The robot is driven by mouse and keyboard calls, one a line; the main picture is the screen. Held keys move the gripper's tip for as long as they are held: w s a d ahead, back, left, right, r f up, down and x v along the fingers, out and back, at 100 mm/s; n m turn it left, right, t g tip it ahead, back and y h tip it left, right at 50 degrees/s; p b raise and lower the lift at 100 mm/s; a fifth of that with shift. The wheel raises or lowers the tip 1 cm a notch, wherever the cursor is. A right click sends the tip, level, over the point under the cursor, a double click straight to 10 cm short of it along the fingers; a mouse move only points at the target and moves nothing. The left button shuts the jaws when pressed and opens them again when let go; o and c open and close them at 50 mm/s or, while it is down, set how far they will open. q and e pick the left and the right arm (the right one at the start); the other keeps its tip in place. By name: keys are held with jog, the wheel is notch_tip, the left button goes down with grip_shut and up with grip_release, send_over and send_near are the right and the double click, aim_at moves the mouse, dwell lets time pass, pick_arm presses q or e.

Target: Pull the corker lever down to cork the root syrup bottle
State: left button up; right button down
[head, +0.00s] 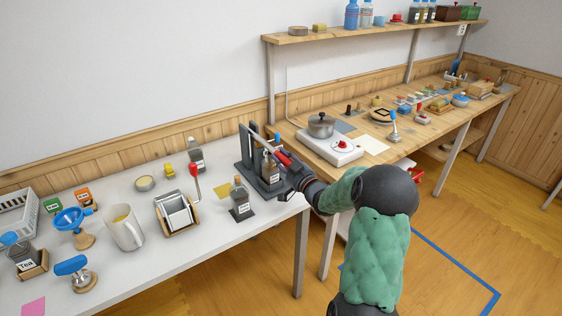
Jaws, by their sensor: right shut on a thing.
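The corker (246,152) is a dark upright frame on a dark base near the right end of the white table. Its lever (264,142) slopes down to the right from the top of the frame and ends in a red grip (283,157). A dark bottle (270,168) with a pale label stands upright in the corker; the label is too small to read. My right gripper (289,168) is shut on the lever's red grip, and partly hides the corker's right side. My left gripper is not in view.
Another labelled bottle (240,199) stands on a dark mat in front of the corker. A slicer-like rack with a red-tipped lever (177,213), a white mug (125,228) and a blue funnel (72,218) stand farther left. A hot plate (331,147) with a pot is behind right.

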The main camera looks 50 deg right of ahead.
jog(key=shift+a+f, duration=0.15)
jog(key=shift+f, duration=0.55)
jog(key=shift+a+f, duration=0.15)
jog(key=shift+f, duration=0.5)
jog(key=c, duration=1)
grip_release()
jog(key=shift+s+d, duration=0.1)
jog(key=shift+o, duration=0.2)
jog(key=shift+d+r, duration=0.1)
jog(key=shift+r, duration=0.3)
jog(key=v, duration=1.2)
